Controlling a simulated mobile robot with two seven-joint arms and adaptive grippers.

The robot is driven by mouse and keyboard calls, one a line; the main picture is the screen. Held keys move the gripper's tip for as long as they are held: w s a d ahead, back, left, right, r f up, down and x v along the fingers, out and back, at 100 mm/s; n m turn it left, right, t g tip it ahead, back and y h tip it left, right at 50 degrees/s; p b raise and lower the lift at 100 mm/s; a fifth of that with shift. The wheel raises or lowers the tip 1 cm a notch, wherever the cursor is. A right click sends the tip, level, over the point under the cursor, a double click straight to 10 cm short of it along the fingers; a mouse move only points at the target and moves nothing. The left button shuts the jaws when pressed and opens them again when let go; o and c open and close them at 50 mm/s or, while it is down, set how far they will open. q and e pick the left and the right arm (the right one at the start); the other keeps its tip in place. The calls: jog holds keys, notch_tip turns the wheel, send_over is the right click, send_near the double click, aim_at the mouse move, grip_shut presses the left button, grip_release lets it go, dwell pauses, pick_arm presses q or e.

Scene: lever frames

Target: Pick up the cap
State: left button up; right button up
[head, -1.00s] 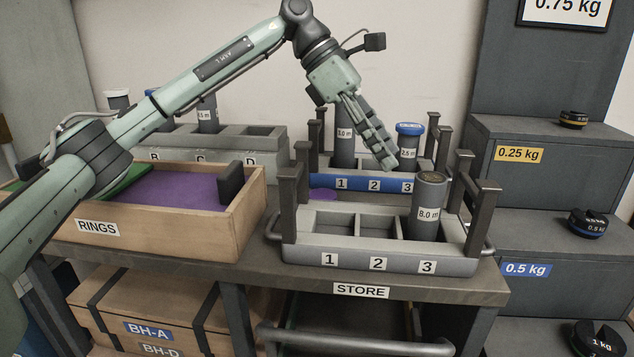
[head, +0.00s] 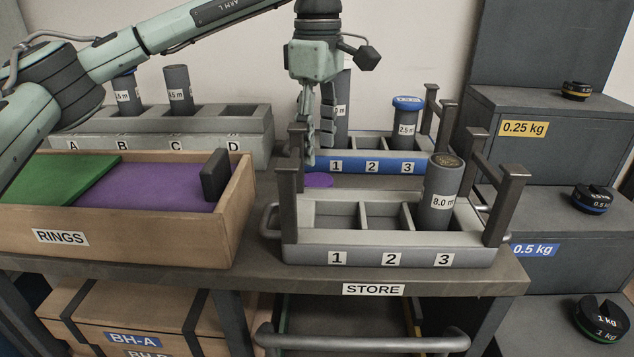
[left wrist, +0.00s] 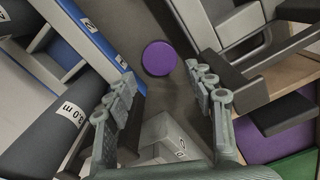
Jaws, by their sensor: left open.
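A purple disc, the likely cap (head: 319,180), lies flat on the worktop between the blue-fronted rack and the grey front rack. It also shows whole in the left wrist view (left wrist: 158,58), near the top middle. My left gripper (head: 319,155) points down just above the disc in the head view, its fingers open and empty. In the left wrist view its two fingertips (left wrist: 163,78) stand apart, with the disc ahead between their lines. The gap between fingertips and disc is hard to judge. My right gripper is not in view.
The grey rack (head: 385,240) with posts and an 8.0 m cylinder (head: 440,192) stands in front. The blue-fronted rack (head: 375,166) stands behind. The RINGS box (head: 120,243) is at left, with a dark block (head: 214,176) at its right end. Free worktop around the disc is narrow.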

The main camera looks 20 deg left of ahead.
aim_at(317, 179)
pick_arm(q)
notch_tip(317, 179, down, 6)
jog(key=c, duration=0.6)
